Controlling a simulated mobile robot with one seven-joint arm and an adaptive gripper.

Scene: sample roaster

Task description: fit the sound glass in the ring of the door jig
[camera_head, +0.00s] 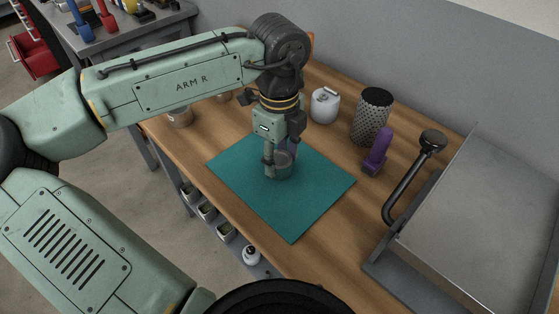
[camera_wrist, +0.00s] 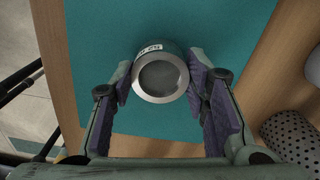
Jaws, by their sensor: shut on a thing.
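My gripper (camera_head: 281,160) points down over the teal mat (camera_head: 310,205) on the wooden bench. It is shut on a short round piece (camera_wrist: 160,76) with a pale metal rim, a grey face and a white label on its side. In the wrist view this piece lies between the two purple-padded fingers, over the mat. In the head view the fingers partly hide it. I cannot tell whether it is the sound glass alone or the ring of the door jig, nor whether it touches the mat. No second ring or glass shows clearly.
Behind the mat stand a white canister (camera_head: 325,105), a perforated cylinder (camera_head: 372,118) and a purple upright object (camera_head: 377,151). A metal machine with a black handle (camera_head: 405,185) fills the right. The mat's front half is clear. Small bins (camera_head: 207,211) hang below the bench's front edge.

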